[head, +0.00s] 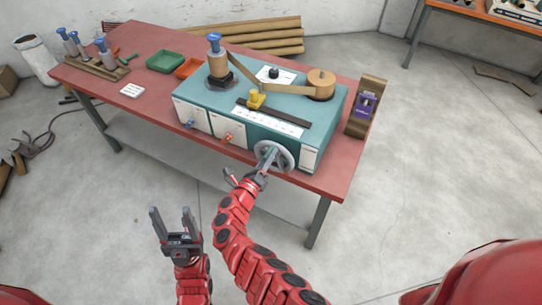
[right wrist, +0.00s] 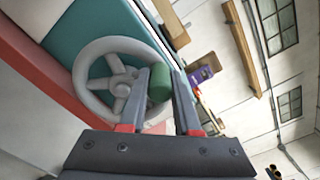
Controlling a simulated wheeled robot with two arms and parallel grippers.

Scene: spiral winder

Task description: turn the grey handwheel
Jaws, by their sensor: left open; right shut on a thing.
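The grey handwheel (head: 289,154) is on the front face of the teal winder (head: 262,122), near its right end. In the right wrist view the spoked handwheel (right wrist: 84,75) fills the middle left, with a dark green handle (right wrist: 160,84) standing at its rim. My right gripper (head: 266,160) is at the wheel, and the right wrist view shows its fingers on either side of the green handle, shut on it. The fingers hide part of the rim. My left gripper (head: 171,213) is open and empty, in front of the table and left of my right arm.
The red table (head: 140,55) carries the winder, a green tray (head: 164,61), an orange tray (head: 188,67) and a wooden rack (head: 95,67) with spools. The floor at right is clear.

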